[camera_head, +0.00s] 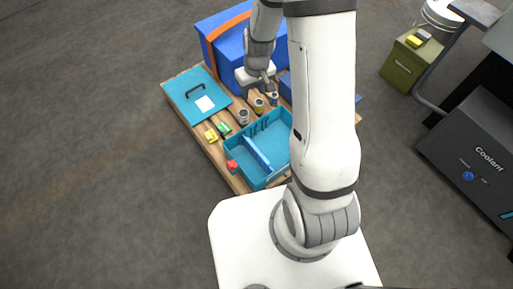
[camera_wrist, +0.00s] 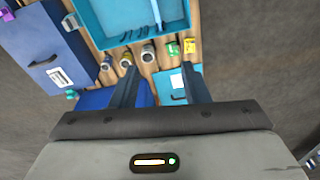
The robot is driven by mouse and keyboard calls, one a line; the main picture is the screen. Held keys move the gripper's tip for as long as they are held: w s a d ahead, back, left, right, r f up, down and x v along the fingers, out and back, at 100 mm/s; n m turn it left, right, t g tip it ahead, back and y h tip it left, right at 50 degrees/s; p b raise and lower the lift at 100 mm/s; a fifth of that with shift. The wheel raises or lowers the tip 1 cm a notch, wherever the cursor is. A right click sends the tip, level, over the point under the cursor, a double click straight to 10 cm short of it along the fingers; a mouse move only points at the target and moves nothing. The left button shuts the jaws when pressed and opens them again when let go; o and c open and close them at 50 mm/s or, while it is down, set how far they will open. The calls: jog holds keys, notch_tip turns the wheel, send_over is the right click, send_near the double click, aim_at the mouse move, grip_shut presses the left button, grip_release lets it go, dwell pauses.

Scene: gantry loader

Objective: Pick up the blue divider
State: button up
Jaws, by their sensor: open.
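The blue divider (camera_head: 257,153) stands as a long thin strip across the inside of the teal tray (camera_head: 269,181). Its end (camera_wrist: 156,12) shows at the top of the wrist view, where the teal tray (camera_wrist: 95,22) is cut off by the frame edge. My gripper (camera_head: 270,86) is on the far side of the tray, near several small cans, apart from the divider. In the wrist view my gripper (camera_wrist: 158,72) has its two dark fingers spread wide with nothing held between them.
Small cans, including a silver one (camera_head: 243,117), stand beside the tray. Green (camera_head: 224,128) and yellow (camera_head: 211,135) blocks lie to the left, and a red piece (camera_head: 232,165) is at the tray's left side. A teal lid (camera_head: 184,84) and blue box (camera_head: 221,50) stand behind.

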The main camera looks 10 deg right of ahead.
notch_tip(320, 180, down, 19)
jog(key=w+b, duration=0.1)
jog(key=b, duration=0.4)
jog(key=n+g+b, duration=0.1)
jog(key=n+b, duration=0.1)
jog(key=b, duration=0.3)
send_over(257, 160)
jog(key=shift+h, duration=0.3)
notch_tip(257, 160, down, 18)
jog(key=shift+w+d+f, duration=0.1)
jog(key=shift+d+f, duration=0.05)
jog(key=shift+f, duration=0.1)
jog(key=f+b, duration=0.3)
jog(key=f, duration=0.1)
jog(key=f+b, duration=0.3)
jog(key=shift+w+f, duration=0.2)
jog(key=shift+f, duration=0.15)
jog(key=shift+r, duration=0.1)
grip_shut()
